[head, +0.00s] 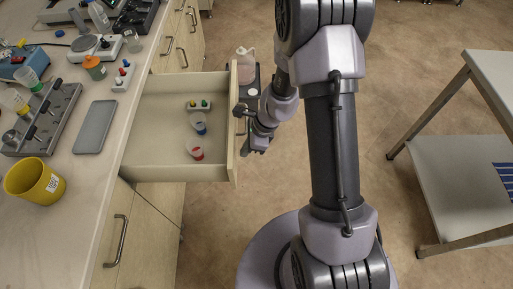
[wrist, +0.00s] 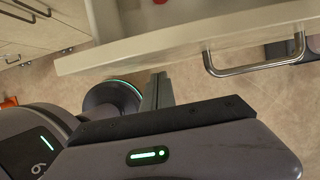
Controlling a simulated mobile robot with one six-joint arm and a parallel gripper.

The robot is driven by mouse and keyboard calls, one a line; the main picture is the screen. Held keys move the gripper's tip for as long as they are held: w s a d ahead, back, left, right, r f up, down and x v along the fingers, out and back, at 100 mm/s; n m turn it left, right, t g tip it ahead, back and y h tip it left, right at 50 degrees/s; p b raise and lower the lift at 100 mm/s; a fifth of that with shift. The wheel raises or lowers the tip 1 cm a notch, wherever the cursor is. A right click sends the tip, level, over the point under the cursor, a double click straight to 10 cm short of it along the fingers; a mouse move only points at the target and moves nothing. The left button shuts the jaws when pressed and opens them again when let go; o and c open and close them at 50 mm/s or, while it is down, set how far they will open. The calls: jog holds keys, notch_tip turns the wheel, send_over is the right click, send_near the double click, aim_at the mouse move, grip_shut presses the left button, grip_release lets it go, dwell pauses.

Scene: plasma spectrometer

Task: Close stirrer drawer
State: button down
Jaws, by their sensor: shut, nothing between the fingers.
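The stirrer drawer (head: 160,166) stands pulled out from the bench on the left in the head view. Inside it are a small rack with coloured knobs (head: 199,105), a blue-marked cup (head: 199,123) and a red-marked cup (head: 195,149). Its front panel (head: 234,150) faces my arm, and the front with its bar handle (wrist: 255,65) also shows in the wrist view. My gripper (head: 250,148) is at the outer side of the front panel, near the handle. The gripper (wrist: 157,88) is shut and empty; whether it touches the panel I cannot tell.
The bench top (head: 110,175) holds a yellow pot (head: 34,181), a grey tray (head: 95,127), a tube rack (head: 42,120) and other lab items. A pinkish jug (head: 246,66) stands beyond the drawer. A white table (head: 490,75) stands at right, with open floor between.

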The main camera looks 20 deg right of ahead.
jog(key=shift+w+a, duration=0.2)
jog(key=shift+a, duration=0.3)
